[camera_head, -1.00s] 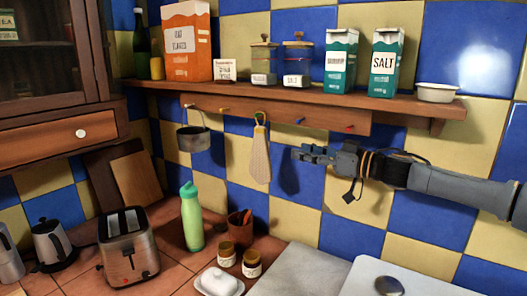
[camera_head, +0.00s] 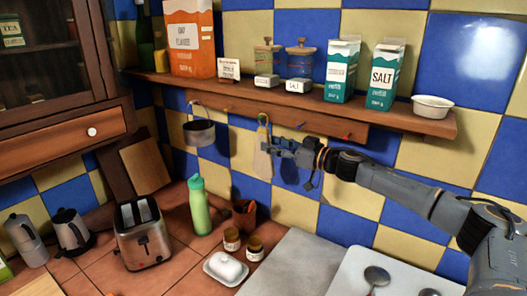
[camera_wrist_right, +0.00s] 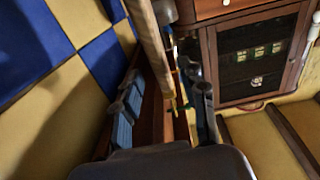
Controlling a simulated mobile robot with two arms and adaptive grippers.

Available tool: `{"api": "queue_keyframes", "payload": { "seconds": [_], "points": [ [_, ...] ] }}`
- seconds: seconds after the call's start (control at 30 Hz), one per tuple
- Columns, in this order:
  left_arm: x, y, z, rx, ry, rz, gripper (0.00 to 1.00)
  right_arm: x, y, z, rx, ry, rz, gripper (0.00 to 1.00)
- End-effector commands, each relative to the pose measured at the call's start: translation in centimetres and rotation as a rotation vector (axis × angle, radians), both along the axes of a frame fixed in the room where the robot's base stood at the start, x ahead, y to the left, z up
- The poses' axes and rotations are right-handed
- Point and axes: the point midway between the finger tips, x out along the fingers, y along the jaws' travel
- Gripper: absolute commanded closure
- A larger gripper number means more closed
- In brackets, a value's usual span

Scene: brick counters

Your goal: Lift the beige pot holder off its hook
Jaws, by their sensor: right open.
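The beige pot holder (camera_head: 261,166) hangs by a green loop (camera_head: 263,119) from the hook rail under the shelf. My right gripper (camera_head: 269,145) reaches in from the right, at the upper part of the pot holder and covering some of it. In the right wrist view, the pot holder (camera_wrist_right: 149,45) is a beige strip seen edge-on, running between the two open fingers of my right gripper (camera_wrist_right: 162,92). Contact with the fingers cannot be told. My left gripper is out of view.
The wooden hook rail (camera_head: 320,126) runs under the shelf (camera_head: 390,113), which carries boxes, jars and a white bowl. A small pot (camera_head: 199,132) hangs to the left. A green bottle (camera_head: 199,205), a toaster (camera_head: 142,235) and jars stand on the counter below.

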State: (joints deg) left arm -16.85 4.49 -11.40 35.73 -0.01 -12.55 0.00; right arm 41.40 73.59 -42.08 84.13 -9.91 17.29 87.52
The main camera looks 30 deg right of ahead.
Motion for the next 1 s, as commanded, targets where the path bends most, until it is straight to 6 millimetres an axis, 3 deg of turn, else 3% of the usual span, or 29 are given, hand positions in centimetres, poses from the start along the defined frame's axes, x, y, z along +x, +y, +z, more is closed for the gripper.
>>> {"api": "queue_keyframes", "payload": {
  "seconds": [0.03,0.2,0.5,0.53,0.73,1.0],
  "points": [
    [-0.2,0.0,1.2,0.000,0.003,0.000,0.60,0.8,0.6,0.7,0.004,-0.003,0.003,0.58],
    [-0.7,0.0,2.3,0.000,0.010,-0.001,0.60,2.9,1.4,0.4,0.004,-0.002,0.000,0.58],
    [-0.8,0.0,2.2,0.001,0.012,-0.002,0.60,3.4,1.7,0.1,0.001,0.000,0.000,0.58],
    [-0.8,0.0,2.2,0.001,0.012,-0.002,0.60,3.4,1.7,0.1,0.001,0.000,0.000,0.61],
    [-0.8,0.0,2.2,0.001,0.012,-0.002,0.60,3.4,1.6,0.1,0.001,-0.001,0.000,1.00],
    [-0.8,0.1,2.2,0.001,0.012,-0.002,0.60,3.4,1.6,0.1,0.001,-0.001,0.000,1.00]
  ]
}}
